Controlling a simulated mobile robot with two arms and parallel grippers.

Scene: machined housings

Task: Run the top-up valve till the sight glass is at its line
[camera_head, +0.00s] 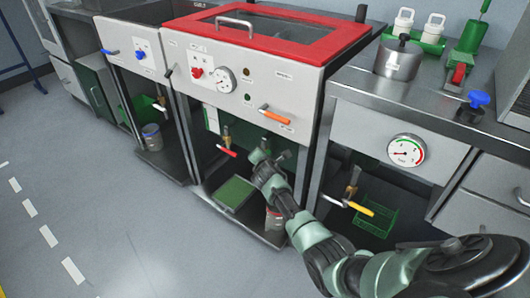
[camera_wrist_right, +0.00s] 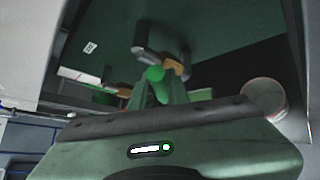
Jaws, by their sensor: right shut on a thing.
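My right gripper (camera_head: 262,163) reaches into the open bay under the middle machine with the red lid (camera_head: 265,38). In the right wrist view, its fingers (camera_wrist_right: 158,92) are shut on a green round-ended handle (camera_wrist_right: 156,73), beside a brass-coloured valve body (camera_wrist_right: 176,65) and a grey pipe (camera_wrist_right: 150,54). This looks like the top-up valve, but no readable label shows. The head view hides the handle behind my arm. I cannot make out the sight glass or its line in either view. My left gripper is not in view.
A red-handled valve (camera_head: 227,151) is left of my gripper. A green tray (camera_head: 234,193) lies below it. An orange lever (camera_head: 275,116) and dial (camera_head: 224,79) are on the panel above. A yellow-handled valve (camera_head: 358,208) and green basket (camera_head: 375,215) are at right.

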